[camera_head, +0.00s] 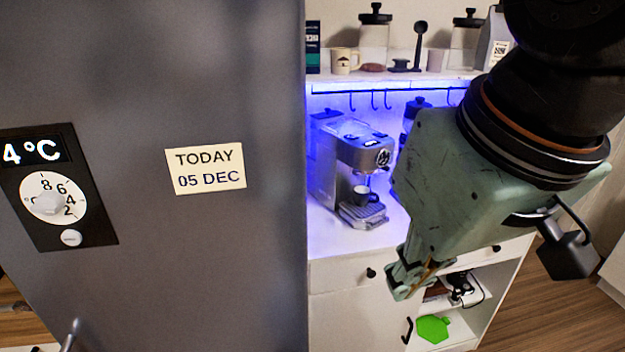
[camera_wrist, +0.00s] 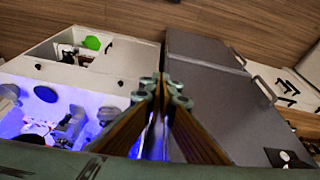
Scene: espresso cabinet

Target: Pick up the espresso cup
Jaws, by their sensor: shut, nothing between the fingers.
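The espresso cup (camera_head: 362,194) is small and dark. It stands upright on the drip tray (camera_head: 364,216) of the silver espresso machine (camera_head: 345,165), below the spout, in the head view. My gripper (camera_head: 398,285) is shut and empty. In the head view it hangs in front of the cabinet, to the right of the cup and lower in the picture, apart from it. In the wrist view my gripper's fingers (camera_wrist: 160,88) point up with tips together. The cup cannot be made out in the wrist view.
A large grey fridge (camera_head: 240,260) fills the left side. The shelf (camera_head: 400,76) above holds a mug (camera_head: 345,61), jars and a bag. Hooks hang beneath it. The open cabinet compartment below holds a green item (camera_head: 433,328). The white counter before the machine is partly clear.

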